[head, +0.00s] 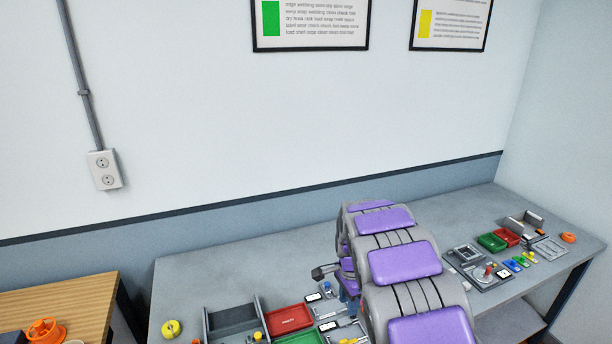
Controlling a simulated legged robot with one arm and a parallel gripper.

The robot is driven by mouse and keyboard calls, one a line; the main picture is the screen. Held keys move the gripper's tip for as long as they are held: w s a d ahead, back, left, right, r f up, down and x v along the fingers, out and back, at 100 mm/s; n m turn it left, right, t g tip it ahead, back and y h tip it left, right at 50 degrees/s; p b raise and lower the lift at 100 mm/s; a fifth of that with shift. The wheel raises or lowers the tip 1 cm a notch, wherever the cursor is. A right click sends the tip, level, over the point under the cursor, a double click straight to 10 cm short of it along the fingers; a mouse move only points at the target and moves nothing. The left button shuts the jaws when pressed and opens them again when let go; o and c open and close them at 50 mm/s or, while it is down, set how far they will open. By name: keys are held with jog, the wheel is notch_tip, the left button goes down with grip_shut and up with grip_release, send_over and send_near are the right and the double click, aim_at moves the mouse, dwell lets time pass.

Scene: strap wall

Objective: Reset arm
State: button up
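My arm, grey with purple pads, rises from the bottom edge right of centre and curves over the table (200,262). Its far part bends down behind the nearer links. A small dark grey piece sticks out to the left there, just above the table items. I cannot make out the fingertips of my gripper, and my own arm hides much of that area. Whether it is open or holds anything does not show.
Left of my arm are a yellow round object (172,328), a grey divided holder (232,318), a red tray (288,318) and a green tray (300,338). Right are a green bin (491,242), a red bin (507,237) and an orange ring (568,237). A wooden table (70,300) stands left.

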jog(key=s+r+n+g+b, duration=0.1)
jog(key=s+r+n, duration=0.4)
jog(key=s, duration=1)
jog(key=s+r+n+b, duration=0.2)
jog(key=s+r+n, duration=0.25)
jog(key=s, duration=0.95)
jog(key=s+n, duration=0.4)
jog(key=s, duration=0.8)
jog(key=shift+s+f+n+g, duration=0.3)
jog(key=shift+s+f+n, duration=0.05)
jog(key=shift+f, duration=0.05)
